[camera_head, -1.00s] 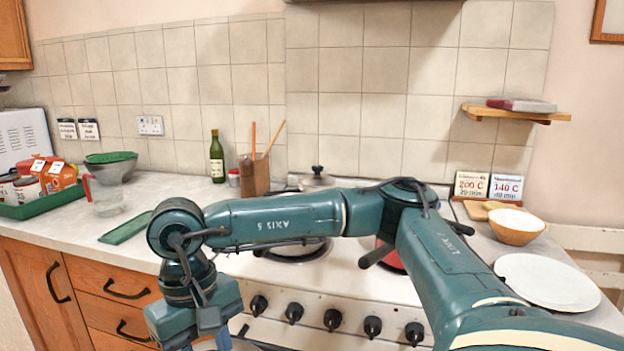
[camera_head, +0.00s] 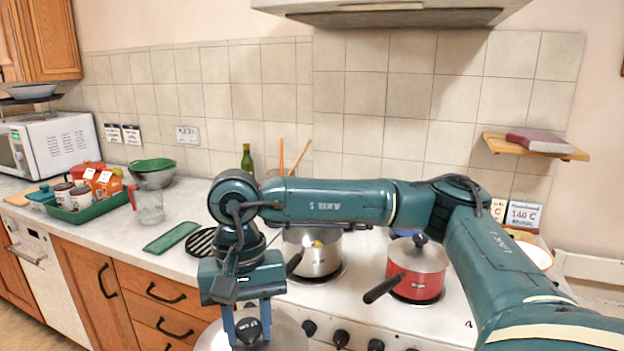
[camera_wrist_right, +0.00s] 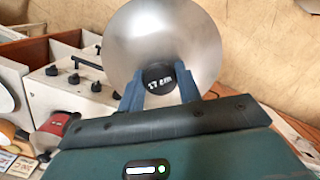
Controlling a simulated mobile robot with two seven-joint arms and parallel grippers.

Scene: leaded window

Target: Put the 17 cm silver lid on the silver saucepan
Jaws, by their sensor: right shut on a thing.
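The silver saucepan (camera_head: 314,262) stands on the hob without a lid, a little yellow food showing inside. Its dark handle points toward the front left. My right gripper (camera_head: 250,322) points down in front of the hob, left of and nearer than the saucepan. It is shut on the black knob of the silver lid (camera_head: 288,336), which is cut off by the bottom edge. In the right wrist view the lid (camera_wrist_right: 150,35) is a round shiny disc, its knob marked 17 cm between the fingers (camera_wrist_right: 160,88). The lid is apart from the saucepan. My left gripper is out of view.
A red saucepan (camera_head: 420,276) with a lid stands right of the silver one. My right arm crosses above the hob (camera_head: 375,305). An empty grate (camera_head: 203,242) lies at its left. A green tray (camera_head: 95,210) with jars and a jug (camera_head: 148,207) are further left.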

